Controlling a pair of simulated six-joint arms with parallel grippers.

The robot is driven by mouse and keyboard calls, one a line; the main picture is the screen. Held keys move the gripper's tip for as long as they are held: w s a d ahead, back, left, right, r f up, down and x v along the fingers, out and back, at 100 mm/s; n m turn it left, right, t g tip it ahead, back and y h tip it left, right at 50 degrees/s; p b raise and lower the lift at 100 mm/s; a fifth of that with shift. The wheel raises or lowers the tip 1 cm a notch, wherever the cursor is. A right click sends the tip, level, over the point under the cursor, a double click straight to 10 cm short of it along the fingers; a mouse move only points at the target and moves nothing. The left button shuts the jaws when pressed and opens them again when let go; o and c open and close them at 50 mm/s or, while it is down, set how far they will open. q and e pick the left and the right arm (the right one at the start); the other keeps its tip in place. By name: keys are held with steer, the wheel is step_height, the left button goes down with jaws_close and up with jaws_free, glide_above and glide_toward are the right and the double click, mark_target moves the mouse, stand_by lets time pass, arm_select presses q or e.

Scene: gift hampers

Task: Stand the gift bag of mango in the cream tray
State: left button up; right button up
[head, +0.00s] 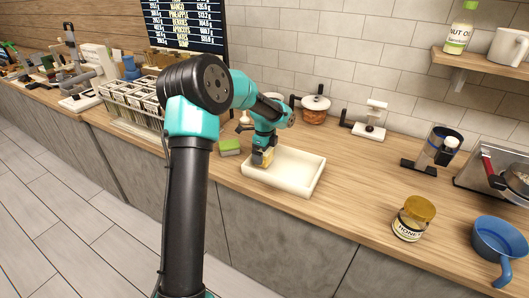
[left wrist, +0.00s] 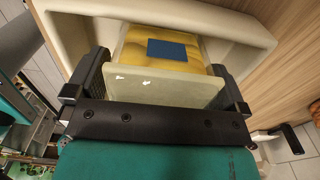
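The cream tray (head: 305,187) lies on the wooden counter, and its rim also shows in the left wrist view (left wrist: 262,32). The gift bag of mango (head: 267,158) is yellow and mostly hidden by my gripper in the head view. In the left wrist view the bag (left wrist: 150,84) has a pale front, yellow contents and a blue label. My left gripper (head: 262,160) is over the left part of the tray, its fingers on both sides of the bag, seemingly touching it. The bag is within the tray's outline; whether its base touches the floor is hidden. My right gripper is not in view.
A green block (head: 229,147) lies just left of the tray. A white compartment rack (head: 125,112) stands further left. A honey jar (head: 413,217) and a blue pan (head: 497,240) are at right.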

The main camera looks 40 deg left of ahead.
arm_select(q)
step_height(320, 180, up, 12)
steer(key=shift+r, duration=0.15)
stand_by(0.7)
steer(key=shift+s, duration=0.1)
stand_by(0.4)
